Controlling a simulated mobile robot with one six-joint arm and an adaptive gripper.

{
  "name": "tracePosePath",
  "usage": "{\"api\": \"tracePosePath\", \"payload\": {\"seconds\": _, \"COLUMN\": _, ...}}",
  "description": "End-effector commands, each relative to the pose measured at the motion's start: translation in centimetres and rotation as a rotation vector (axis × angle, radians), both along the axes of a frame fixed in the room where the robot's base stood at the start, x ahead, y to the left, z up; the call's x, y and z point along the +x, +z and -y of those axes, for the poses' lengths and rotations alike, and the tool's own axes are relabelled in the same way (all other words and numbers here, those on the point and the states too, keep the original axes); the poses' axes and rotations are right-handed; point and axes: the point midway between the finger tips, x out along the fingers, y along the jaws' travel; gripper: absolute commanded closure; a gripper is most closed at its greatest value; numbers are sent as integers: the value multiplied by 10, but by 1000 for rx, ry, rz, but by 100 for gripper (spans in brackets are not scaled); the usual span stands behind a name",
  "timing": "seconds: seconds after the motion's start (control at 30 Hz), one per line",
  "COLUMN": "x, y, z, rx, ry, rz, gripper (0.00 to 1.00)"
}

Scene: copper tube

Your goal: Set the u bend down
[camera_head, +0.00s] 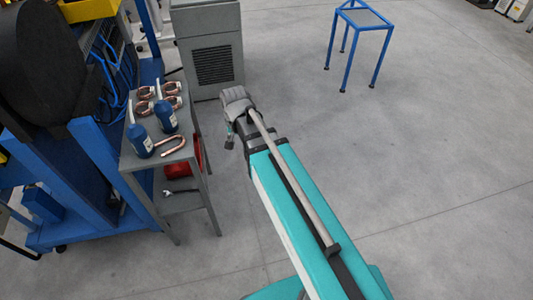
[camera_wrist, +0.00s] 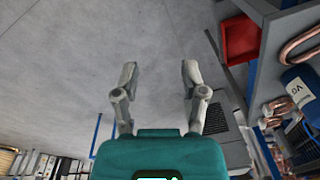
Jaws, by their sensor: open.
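The copper u bend (camera_head: 171,148) lies on the top of a small grey table (camera_head: 190,152), near its front edge and beside a blue bottle. In the wrist view, part of a copper bend (camera_wrist: 299,40) shows at the upper right edge, next to a blue bottle. My gripper (camera_wrist: 159,75) is open with nothing between its fingers, over bare floor. In the head view my arm's end stands to the right of the table, apart from the u bend, and the fingers are hard to make out there.
Two blue bottles (camera_head: 141,143) and several copper coils (camera_head: 144,108) stand on the table. A red bin (camera_head: 178,171) and a tool (camera_head: 181,191) are below the top. A grey cabinet (camera_head: 210,45) stands behind. A blue stool (camera_head: 361,25) is far right; the floor between is clear.

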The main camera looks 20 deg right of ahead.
Motion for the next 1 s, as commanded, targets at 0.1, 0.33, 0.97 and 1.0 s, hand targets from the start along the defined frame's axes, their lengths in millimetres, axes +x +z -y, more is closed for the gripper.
{"api": "tracePosePath", "payload": {"seconds": 0.1, "x": -33, "y": 0, "z": 30, "rx": -12, "ry": 126, "rz": -23, "gripper": 44}}
{"api": "tracePosePath", "payload": {"seconds": 0.33, "x": -72, "y": 0, "z": 65, "rx": -20, "ry": 329, "rz": -57, "gripper": 44}}
{"api": "tracePosePath", "payload": {"seconds": 0.97, "x": -82, "y": 0, "z": 74, "rx": -20, "ry": 401, "rz": -68, "gripper": 38}}
{"api": "tracePosePath", "payload": {"seconds": 1.0, "x": -82, "y": 0, "z": 74, "rx": -20, "ry": 401, "rz": -68, "gripper": 38}}
